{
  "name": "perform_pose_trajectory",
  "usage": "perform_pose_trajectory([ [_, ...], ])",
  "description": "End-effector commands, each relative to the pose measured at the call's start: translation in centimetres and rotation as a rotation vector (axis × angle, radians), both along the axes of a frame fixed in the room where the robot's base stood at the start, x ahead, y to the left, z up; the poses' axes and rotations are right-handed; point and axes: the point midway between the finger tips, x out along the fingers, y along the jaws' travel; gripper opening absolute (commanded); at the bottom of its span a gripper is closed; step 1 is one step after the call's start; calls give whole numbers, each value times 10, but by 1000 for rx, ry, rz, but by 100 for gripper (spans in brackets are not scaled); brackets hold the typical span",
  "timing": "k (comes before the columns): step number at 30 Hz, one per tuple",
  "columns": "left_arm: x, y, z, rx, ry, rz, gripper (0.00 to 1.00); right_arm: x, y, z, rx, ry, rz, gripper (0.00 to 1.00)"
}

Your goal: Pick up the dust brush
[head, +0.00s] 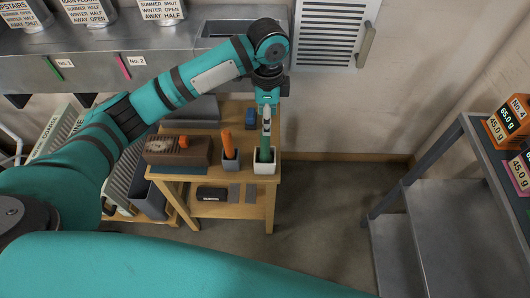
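A white square cup (264,164) stands at the right end of the small wooden table, with a green upright item (265,153) in it. A grey cup (231,164) beside it holds an orange handle (227,143). I cannot tell for sure which of these is the dust brush. My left gripper (266,126) points down right over the white cup, at the top of the green item. Its fingers are seen edge-on, so whether they grip anything is unclear. My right gripper is out of view.
A brown box (179,150) with an orange part sits on the table (230,207), left of the cups. A small blue item (250,119) lies behind them. A grey step-like shelf (440,215) with weight-labelled boxes stands at right. The floor (325,215) between is clear.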

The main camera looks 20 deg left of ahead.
Motion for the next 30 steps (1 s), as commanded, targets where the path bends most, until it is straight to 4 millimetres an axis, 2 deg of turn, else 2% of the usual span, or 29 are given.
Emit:
perform_pose_trajectory([
  [3,-1,1,-28,1,3,2,52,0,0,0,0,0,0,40],
  [9,0,1,-64,1,0,2,52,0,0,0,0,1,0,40],
  [17,0,1,-83,-1,0,2,52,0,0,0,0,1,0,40],
  [25,0,5,-122,0,0,2,52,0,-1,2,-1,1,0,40],
  [30,0,5,-130,-1,-3,0,52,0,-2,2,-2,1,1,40],
])
